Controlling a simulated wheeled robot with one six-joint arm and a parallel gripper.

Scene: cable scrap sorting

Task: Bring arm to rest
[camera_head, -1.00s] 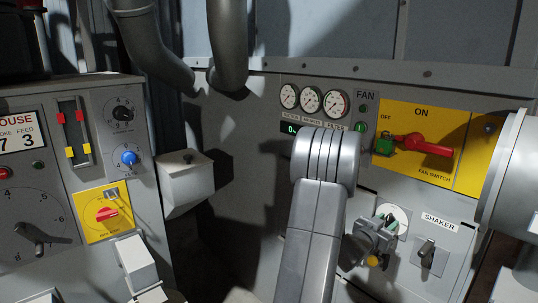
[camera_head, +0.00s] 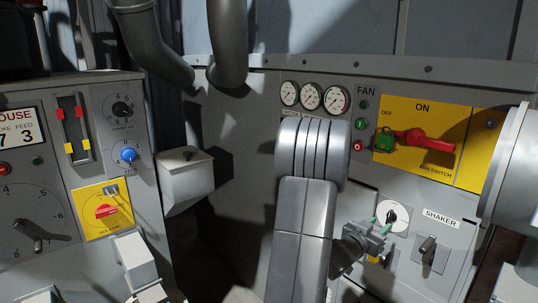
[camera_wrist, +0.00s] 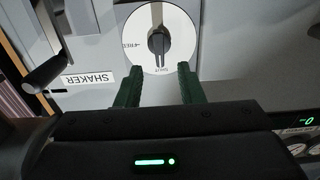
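My gripper (camera_head: 379,226) is at the lower right of the head view, in front of the grey panel. Its two green fingers show in the wrist view (camera_wrist: 157,77). They stand apart with nothing between them. A white round dial (camera_head: 398,214) with a black knob is just beyond the fingertips. My arm rises in the middle of the head view and covers part of the panel below the gauges.
Right of my gripper is the SHAKER lever (camera_head: 428,250). Above is a yellow fan switch plate (camera_head: 470,150) with a red and green handle (camera_head: 425,141). Round gauges (camera_head: 311,97) sit behind my arm. A grey box (camera_head: 187,183) juts out at left, beside another control panel (camera_head: 60,185).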

